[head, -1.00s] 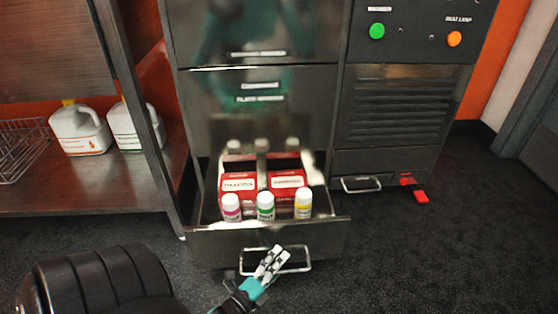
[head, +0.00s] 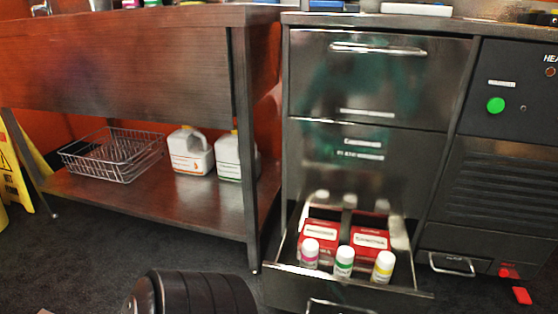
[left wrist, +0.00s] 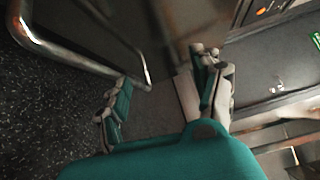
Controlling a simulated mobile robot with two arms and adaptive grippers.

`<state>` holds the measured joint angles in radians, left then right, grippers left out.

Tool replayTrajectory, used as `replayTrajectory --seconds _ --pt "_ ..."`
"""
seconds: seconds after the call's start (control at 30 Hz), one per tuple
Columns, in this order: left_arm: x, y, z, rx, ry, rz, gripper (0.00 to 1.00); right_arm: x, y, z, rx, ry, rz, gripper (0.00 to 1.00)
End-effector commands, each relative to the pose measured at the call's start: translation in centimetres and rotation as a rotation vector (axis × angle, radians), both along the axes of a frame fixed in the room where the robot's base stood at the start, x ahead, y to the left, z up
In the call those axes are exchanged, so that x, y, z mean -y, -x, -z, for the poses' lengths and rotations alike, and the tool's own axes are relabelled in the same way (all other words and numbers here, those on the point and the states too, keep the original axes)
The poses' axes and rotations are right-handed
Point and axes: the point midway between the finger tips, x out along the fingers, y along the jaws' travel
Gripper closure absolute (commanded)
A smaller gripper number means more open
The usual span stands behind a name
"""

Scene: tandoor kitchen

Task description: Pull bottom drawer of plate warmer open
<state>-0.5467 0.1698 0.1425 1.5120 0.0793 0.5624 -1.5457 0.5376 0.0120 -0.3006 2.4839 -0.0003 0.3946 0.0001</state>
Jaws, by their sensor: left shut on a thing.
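The plate warmer's bottom drawer (head: 290,282) stands pulled out in the head view, holding red boxes (head: 369,243) and white bottles with coloured labels (head: 344,261). Its metal handle (head: 340,304) is cut by the bottom edge. The closed plate warmer front (head: 375,85) rises above it. My left gripper is out of the head view. In the left wrist view, my left gripper (left wrist: 163,98) is at the drawer's metal handle (left wrist: 75,58) and is shut on it, with its fingers some way apart. The exact contact is hard to make out. My right gripper is not in view.
A steel table (head: 120,60) with a lower shelf stands left of the plate warmer. The shelf holds a wire basket (head: 110,155) and white jugs (head: 190,152). A control panel with a green button (head: 495,105) is at right.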

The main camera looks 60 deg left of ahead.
Motion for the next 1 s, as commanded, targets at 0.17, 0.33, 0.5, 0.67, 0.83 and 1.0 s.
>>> replayTrajectory --seconds 0.17,0.33,0.5,0.67,0.83,1.0 --pt "0.0 1.2 0.1 0.0 -0.001 -0.001 0.66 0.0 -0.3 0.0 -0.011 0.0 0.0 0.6" --pt "0.2 2.5 0.4 -0.004 0.002 -0.001 0.66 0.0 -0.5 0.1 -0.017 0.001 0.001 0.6" --pt "0.3 3.7 0.7 -0.007 0.004 -0.001 0.66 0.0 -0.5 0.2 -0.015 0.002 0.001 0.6" --pt "0.4 4.9 0.9 -0.008 0.004 0.0 0.66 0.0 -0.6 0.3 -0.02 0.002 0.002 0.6" --pt "0.5 6.0 1.1 -0.009 0.004 0.001 0.66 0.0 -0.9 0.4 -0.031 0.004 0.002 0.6" --pt "0.6 7.2 1.3 -0.01 0.005 0.0 0.66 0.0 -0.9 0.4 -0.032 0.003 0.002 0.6"
